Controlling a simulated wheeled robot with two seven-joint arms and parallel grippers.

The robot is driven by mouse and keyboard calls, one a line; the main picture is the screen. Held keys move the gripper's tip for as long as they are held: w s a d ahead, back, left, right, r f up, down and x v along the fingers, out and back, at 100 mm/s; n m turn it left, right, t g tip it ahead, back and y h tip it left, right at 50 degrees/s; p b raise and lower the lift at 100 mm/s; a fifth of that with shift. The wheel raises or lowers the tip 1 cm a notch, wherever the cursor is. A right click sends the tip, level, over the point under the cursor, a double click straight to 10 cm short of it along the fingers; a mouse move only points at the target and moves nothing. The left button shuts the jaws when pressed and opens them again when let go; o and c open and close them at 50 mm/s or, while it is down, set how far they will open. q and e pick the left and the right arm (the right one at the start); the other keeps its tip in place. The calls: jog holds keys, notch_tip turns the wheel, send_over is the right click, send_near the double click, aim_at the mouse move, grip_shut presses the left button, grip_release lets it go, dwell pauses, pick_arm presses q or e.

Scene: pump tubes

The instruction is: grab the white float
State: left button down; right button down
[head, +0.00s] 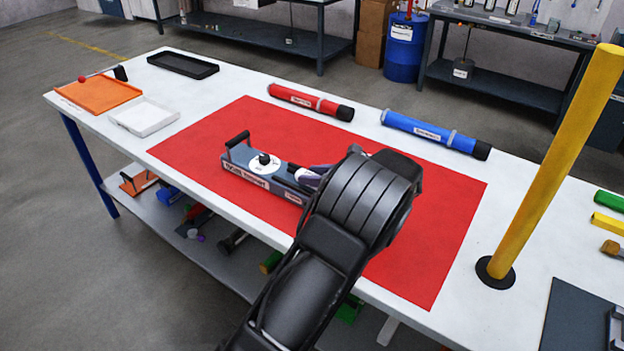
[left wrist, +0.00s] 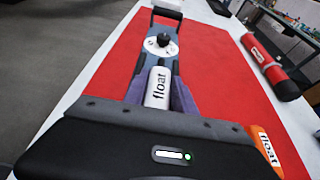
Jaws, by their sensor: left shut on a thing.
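The white float (left wrist: 158,88) shows in the left wrist view, a white cylinder marked "float". It lies lengthwise at the near end of a grey device (head: 243,173) with a black handle and a round white dial with a black knob. My left gripper (head: 314,173) is over the right end of this device, its purple-grey fingers on both sides of the white float and shut on it. The gripper body hides the float's near end. I cannot tell whether the float is clear of the device. An orange float (left wrist: 267,147) lies to the right, partly hidden. My right gripper is not in view.
The device sits on a red mat (head: 440,225) on a white table. A red tube (head: 305,101) and a blue tube (head: 425,130) lie along the back. A yellow post (head: 555,160) stands at the right. Orange (head: 98,94), white (head: 145,117) and black (head: 183,64) trays are at the left.

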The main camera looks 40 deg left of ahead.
pick_arm(q)
jog(key=shift+r, duration=0.1)
notch_tip(320, 180, up, 10)
jog(key=shift+b, duration=0.35)
dwell(0.7)
